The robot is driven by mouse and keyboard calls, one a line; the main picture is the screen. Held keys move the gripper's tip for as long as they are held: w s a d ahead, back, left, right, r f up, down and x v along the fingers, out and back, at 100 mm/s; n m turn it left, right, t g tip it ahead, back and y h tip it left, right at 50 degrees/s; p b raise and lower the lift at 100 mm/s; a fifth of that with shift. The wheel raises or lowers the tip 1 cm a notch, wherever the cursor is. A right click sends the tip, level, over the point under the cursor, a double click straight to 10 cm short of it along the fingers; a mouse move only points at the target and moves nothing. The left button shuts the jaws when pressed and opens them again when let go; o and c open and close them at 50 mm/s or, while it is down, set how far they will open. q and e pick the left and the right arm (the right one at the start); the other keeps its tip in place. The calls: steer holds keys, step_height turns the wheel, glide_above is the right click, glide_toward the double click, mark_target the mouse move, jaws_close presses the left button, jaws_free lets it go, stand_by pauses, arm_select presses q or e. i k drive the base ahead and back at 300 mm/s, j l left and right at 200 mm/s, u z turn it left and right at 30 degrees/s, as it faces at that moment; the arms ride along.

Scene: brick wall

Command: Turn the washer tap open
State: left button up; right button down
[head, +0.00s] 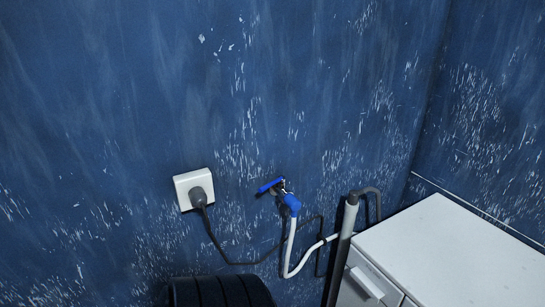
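Neither of my grippers is in view, and nothing touches the tap handle.
A white wall socket (193,188) with a dark plug and cable is left of the tap. A grey drain pipe (345,235) with a black hose bend stands between tap and washer. A dark ribbed round thing (220,292) is at the bottom edge. The wall above the tap is bare.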

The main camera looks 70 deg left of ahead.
mark_target(282, 179)
steer(key=u, duration=2.25)
